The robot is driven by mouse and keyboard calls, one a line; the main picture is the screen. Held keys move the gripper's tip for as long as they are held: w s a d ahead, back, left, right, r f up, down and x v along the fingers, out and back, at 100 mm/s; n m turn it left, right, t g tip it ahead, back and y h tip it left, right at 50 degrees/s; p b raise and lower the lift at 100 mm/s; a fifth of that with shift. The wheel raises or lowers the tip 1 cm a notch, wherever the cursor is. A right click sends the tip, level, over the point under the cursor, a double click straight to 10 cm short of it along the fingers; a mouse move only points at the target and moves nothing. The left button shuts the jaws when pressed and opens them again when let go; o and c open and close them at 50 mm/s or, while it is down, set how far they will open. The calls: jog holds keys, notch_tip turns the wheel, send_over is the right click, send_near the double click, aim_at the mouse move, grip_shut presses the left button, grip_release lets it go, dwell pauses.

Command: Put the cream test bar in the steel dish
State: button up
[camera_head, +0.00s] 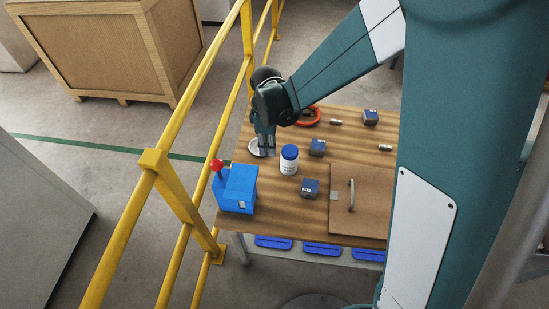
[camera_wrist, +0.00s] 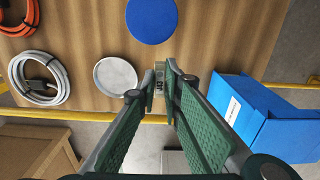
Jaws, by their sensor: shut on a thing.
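My gripper (camera_wrist: 160,85) is shut on a small cream bar (camera_wrist: 160,80) with dark lettering on it. Only its end shows between the fingertips in the wrist view. The round grey steel dish (camera_wrist: 115,76) lies on the wooden table just left of the fingertips there and looks empty. In the head view my gripper (camera_head: 267,151) points down beside the dish (camera_head: 256,149), whose right part it partly hides. The bar is too small to make out in the head view. Its height above the table is hard to tell.
A white jar with a blue lid (camera_head: 289,160) stands close right of my gripper. A blue box with a red knob (camera_head: 236,188) is nearer the front. Several navy boxes, a brown board with a handle (camera_head: 352,196) and orange coil (camera_head: 309,116) share the table. Yellow railing (camera_head: 176,190) runs along the left.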

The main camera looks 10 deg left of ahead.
jog(key=w+a+p, duration=0.1)
jog(key=w+a, duration=0.4)
jog(key=w, duration=0.5)
jog(key=shift+w+f, duration=0.15)
jog(key=shift+f, duration=0.2)
jog(key=shift+f, duration=0.1)
jog(key=shift+f+b, duration=1.75)
jog(key=shift+f, duration=3.05)
jog(key=o, duration=0.8)
jog(key=shift+r, duration=0.1)
jog(key=shift+r+p, duration=1.35)
jog(key=shift+r, duration=2.05)
